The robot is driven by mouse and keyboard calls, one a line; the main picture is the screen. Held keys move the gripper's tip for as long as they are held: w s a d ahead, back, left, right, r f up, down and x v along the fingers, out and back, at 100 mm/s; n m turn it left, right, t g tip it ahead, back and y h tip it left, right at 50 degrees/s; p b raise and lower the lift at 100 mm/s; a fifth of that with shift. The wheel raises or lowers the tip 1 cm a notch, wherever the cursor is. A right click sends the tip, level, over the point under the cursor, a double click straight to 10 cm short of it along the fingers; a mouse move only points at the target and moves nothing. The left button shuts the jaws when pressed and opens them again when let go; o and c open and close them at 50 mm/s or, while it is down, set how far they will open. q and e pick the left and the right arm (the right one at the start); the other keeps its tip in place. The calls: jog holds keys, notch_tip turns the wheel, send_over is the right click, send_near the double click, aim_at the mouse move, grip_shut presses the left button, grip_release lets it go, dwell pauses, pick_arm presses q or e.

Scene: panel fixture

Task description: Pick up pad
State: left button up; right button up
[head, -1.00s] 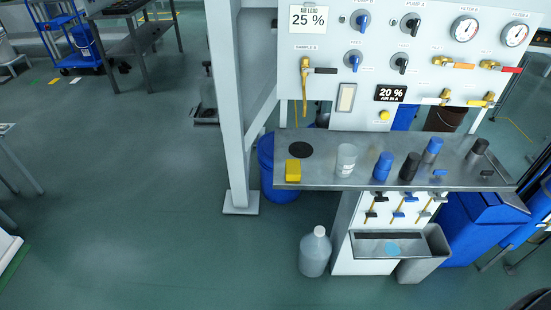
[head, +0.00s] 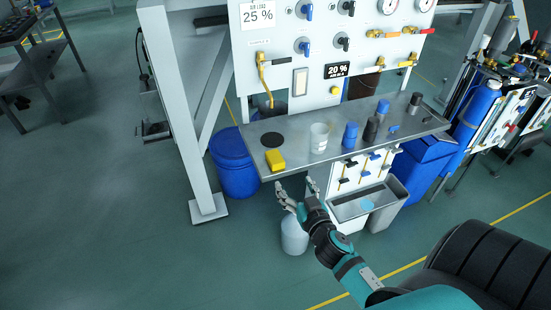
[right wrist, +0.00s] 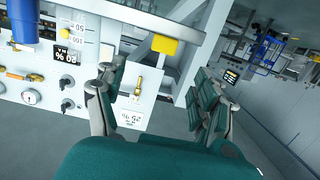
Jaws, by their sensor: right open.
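A yellow block-like pad (head: 275,160) lies at the front left corner of the metal shelf (head: 300,150), beside a flat black disc (head: 274,140). The pad also shows in the right wrist view (right wrist: 163,45), near the top between the fingers' directions. My right gripper (head: 297,189) is open and empty, below and slightly right of the pad in the head view, apart from it. Its spread fingers show in the right wrist view (right wrist: 160,95). My left gripper is not in view.
A clear cup (head: 319,138), a blue container (head: 350,136) and dark and blue cylinders stand right of the pad. A panel with valves (head: 290,60) rises behind the shelf. A bottle (head: 294,236) and a tray (head: 350,206) are below. A white post (head: 182,110) stands to the left.

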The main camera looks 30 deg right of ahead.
aim_at(278, 162)
jog(key=x, duration=0.8)
jog(key=shift+w+a+f+p, duration=0.1)
jog(key=shift+w+p, duration=0.2)
jog(key=shift+p, duration=0.05)
jog(key=x, duration=0.5)
jog(key=shift+w+a+p, duration=0.15)
jog(key=shift+w+p, duration=0.05)
jog(key=shift+p, duration=0.15)
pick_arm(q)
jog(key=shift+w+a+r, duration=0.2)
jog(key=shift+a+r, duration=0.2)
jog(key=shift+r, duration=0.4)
pick_arm(e)
jog(key=shift+r, duration=0.2)
jog(key=c, duration=1)
